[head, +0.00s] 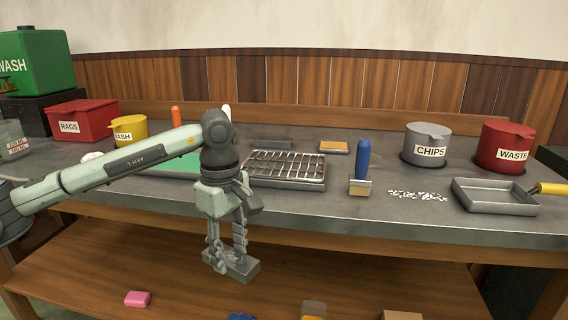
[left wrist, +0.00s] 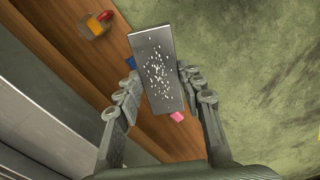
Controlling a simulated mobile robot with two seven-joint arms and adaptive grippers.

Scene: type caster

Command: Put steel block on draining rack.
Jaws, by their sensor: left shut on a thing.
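The steel block (head: 240,270) is grey and flat, with small pale chips scattered on its top face in the left wrist view (left wrist: 158,72). My left gripper (head: 228,254) is shut on the block, one finger on each side. It holds the block in the air in front of the bench's front edge, above the lower shelf's height. The draining rack (head: 287,167) is a wire grid over a shallow tray on the bench, behind and to the right of the gripper. The bars seen are empty. My right gripper is not in view.
On the bench (head: 340,209) stand a blue-handled brush (head: 362,162), loose chips (head: 417,195), a grey tray (head: 495,197), a grey CHIPS pot (head: 426,147) and a red WASTE pot (head: 503,149). A green mat (head: 178,166) lies left of the rack. A pink block (head: 138,299) lies below.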

